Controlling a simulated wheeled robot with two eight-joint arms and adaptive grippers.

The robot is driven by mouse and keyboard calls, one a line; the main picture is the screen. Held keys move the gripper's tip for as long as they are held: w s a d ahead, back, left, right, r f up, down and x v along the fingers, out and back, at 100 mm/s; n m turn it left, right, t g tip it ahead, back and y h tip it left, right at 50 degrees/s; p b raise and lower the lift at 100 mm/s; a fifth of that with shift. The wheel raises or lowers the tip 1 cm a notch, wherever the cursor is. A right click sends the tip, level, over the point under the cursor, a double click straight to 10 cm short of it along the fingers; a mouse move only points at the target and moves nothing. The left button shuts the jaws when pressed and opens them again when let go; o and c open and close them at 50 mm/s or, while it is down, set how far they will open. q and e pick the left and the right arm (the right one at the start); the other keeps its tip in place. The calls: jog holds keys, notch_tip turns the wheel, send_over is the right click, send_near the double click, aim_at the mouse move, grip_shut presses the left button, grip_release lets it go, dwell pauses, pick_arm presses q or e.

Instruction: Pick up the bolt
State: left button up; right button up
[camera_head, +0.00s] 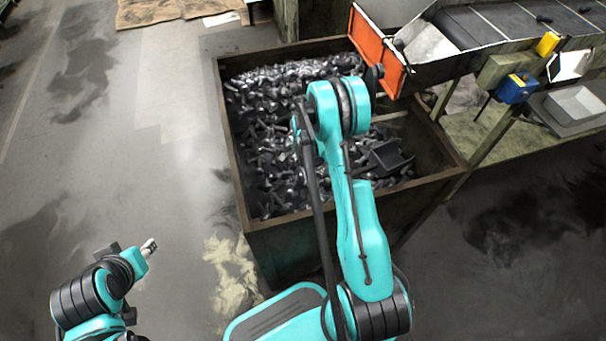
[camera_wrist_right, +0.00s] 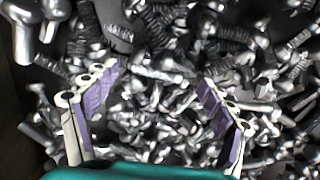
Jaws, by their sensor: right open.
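Many loose grey metal bolts (camera_head: 285,80) fill a large dark bin (camera_head: 228,130) in the head view. They also fill the right wrist view, where single bolts (camera_wrist_right: 150,95) lie at many angles under and around the fingers. My right gripper (camera_wrist_right: 158,78) is open over the pile, its two purple-padded fingers wide apart. No bolt is clearly held; whether the fingertips touch any bolt cannot be told. In the head view my right arm hides part of the bin. My left gripper (camera_head: 148,246) is away from the bin at lower left; its jaw opening is too small to read.
An orange panel (camera_head: 376,48) and a conveyor-like machine (camera_head: 480,25) stand at the bin's back right. A blue box (camera_head: 517,88) and a grey tray (camera_head: 575,105) sit further right. The bin's walls rise around the bolts. The floor at left (camera_head: 120,150) is clear.

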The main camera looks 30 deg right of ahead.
jog(key=shift+r, duration=0.1)
jog(key=c, duration=1.4)
jog(key=shift+r, duration=0.1)
